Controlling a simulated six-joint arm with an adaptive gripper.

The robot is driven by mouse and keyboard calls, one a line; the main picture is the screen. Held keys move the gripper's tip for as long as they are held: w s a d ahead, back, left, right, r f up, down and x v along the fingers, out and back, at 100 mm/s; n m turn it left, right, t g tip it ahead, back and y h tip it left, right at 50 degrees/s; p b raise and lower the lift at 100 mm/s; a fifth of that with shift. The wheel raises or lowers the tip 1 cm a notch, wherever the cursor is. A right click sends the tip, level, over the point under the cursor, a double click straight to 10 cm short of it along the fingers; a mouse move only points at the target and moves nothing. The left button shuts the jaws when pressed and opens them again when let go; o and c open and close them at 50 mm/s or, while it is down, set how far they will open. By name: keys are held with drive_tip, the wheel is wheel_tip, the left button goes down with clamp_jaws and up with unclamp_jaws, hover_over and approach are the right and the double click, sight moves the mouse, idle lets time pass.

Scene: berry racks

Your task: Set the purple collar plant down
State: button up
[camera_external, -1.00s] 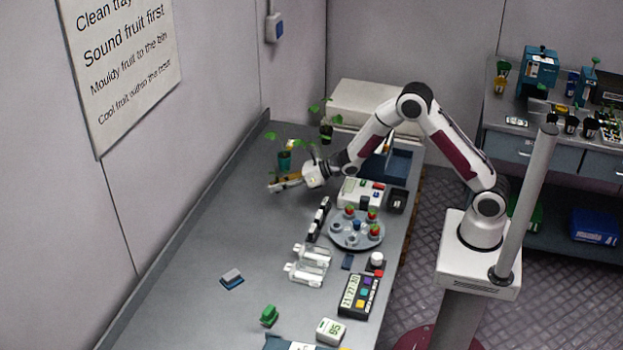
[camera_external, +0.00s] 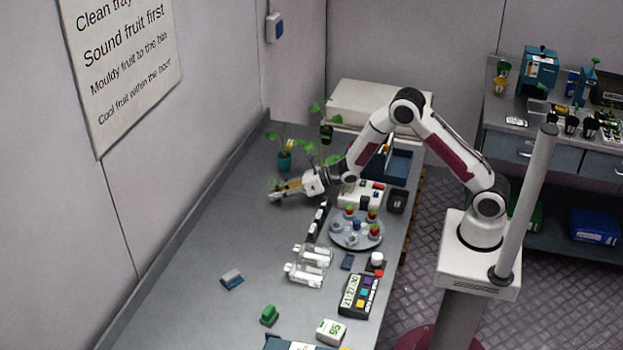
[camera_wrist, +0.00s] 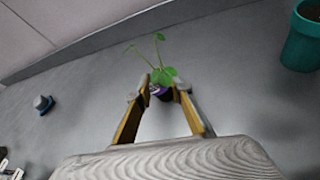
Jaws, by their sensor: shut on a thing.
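My gripper (camera_external: 276,193) is shut on the purple collar plant, low over the far half of the grey bench. In the wrist view, the plant's purple collar (camera_wrist: 163,92) sits between the two fingertips (camera_wrist: 160,93). Its green leaves (camera_wrist: 162,76) rise above the collar on thin stems. In the external view the plant is mostly hidden, with only small leaves at the fingertips. I cannot tell whether its base touches the bench.
A plant in a teal pot (camera_external: 285,160) stands just behind my gripper; the pot also shows in the wrist view (camera_wrist: 302,38). Another plant in a dark pot (camera_external: 326,132) stands farther back. The bench (camera_external: 215,215) is clear to the left.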

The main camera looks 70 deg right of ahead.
drive_tip(key=shift+f, duration=0.15)
drive_tip(key=o, duration=0.9)
drive_tip(key=shift+r, duration=0.2)
drive_tip(key=shift+v, duration=6)
